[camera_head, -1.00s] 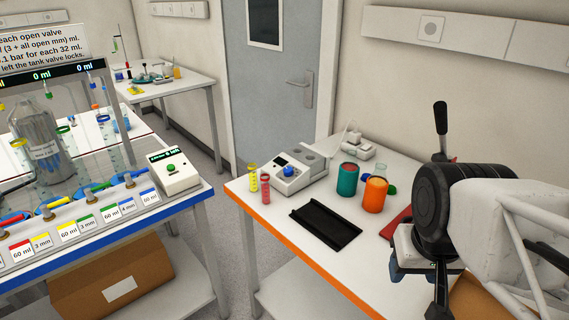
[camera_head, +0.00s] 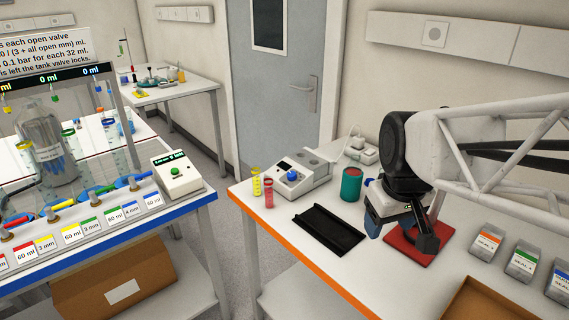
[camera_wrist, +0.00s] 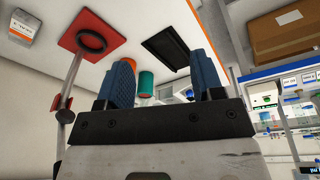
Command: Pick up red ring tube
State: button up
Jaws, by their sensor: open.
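A small tube with a red ring and reddish contents (camera_head: 269,193) stands upright near the left edge of the right-hand table. A yellow-ringed tube (camera_head: 256,183) stands close behind it. My gripper (camera_wrist: 163,68) is open, its two blue fingers apart, with nothing seen held between them. I cannot make out the red tube in the wrist view.
A black tray (camera_head: 328,229) and a grey-white device with a blue knob (camera_head: 292,178) lie right of the tubes. A teal can (camera_head: 351,184) is farther right; an orange can (camera_wrist: 129,64) shows behind a finger.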

jog(key=w+a+n, duration=0.4)
jog(key=w+a, duration=0.1)
jog(key=w, duration=0.6)
jog(key=n+g, duration=0.2)
jog(key=n, duration=1)
send_over(269, 188)
jog(key=w, duration=0.1)
jog(key=f, duration=1)
jog(key=shift+a+f, duration=0.25)
jog(key=shift+f, duration=0.15)
jog(key=shift+f, duration=0.15)
jog(key=shift+f, duration=1.2)
jog(key=shift+f, duration=0.1)
jog(key=shift+w+d+f, duration=0.1)
jog(key=shift+f, duration=1.15)
jog(key=shift+w+f, duration=0.1)
jog(key=shift+f, duration=1.15)
